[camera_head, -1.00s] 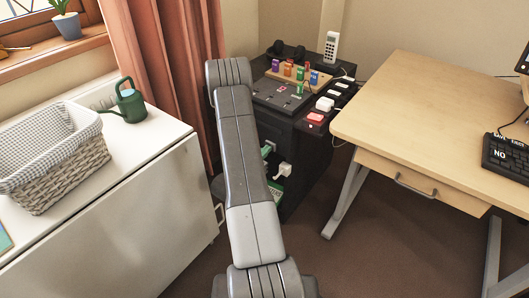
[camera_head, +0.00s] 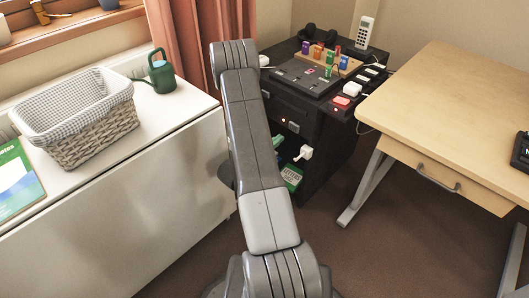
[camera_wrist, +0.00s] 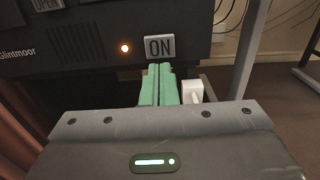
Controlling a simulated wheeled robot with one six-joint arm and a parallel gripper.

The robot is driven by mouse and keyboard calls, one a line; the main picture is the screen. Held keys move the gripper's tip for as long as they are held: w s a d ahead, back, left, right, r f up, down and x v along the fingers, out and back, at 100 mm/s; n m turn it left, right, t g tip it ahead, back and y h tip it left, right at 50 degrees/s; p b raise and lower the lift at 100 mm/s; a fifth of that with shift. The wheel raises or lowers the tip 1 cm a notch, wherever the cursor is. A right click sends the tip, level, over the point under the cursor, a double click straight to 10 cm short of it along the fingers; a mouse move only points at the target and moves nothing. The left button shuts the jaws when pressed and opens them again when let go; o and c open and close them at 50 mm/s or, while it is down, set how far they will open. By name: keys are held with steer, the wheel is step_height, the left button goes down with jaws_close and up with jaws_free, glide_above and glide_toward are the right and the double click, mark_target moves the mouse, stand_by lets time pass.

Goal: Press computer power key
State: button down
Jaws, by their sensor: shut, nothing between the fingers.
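The computer is a dark unit (camera_wrist: 70,40) marked "Glintmoor" in the wrist view. Its front carries a grey key (camera_wrist: 159,47) reading "ON", with a lit orange light (camera_wrist: 124,48) to its left. My gripper (camera_wrist: 160,70) has pale green fingers, shut and empty, with tips just below the key in the picture. I cannot tell whether they touch it. In the head view the key (camera_head: 294,127) and light (camera_head: 284,119) show on the dark cabinet. My gripper (camera_head: 278,142) shows there only as green tips, as my arm hides the rest.
A white plug (camera_wrist: 192,91) sits right of the fingers. An "OPEN" key (camera_wrist: 47,4) is at upper left. The wooden desk (camera_head: 450,100) stands right, the white cabinet (camera_head: 120,200) with a basket (camera_head: 85,130) left.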

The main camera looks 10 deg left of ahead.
steer(key=v, duration=0.6)
steer(key=shift+s+a+p, duration=0.2)
steer(key=shift+a+p, duration=0.05)
steer(key=shift+p, duration=0.15)
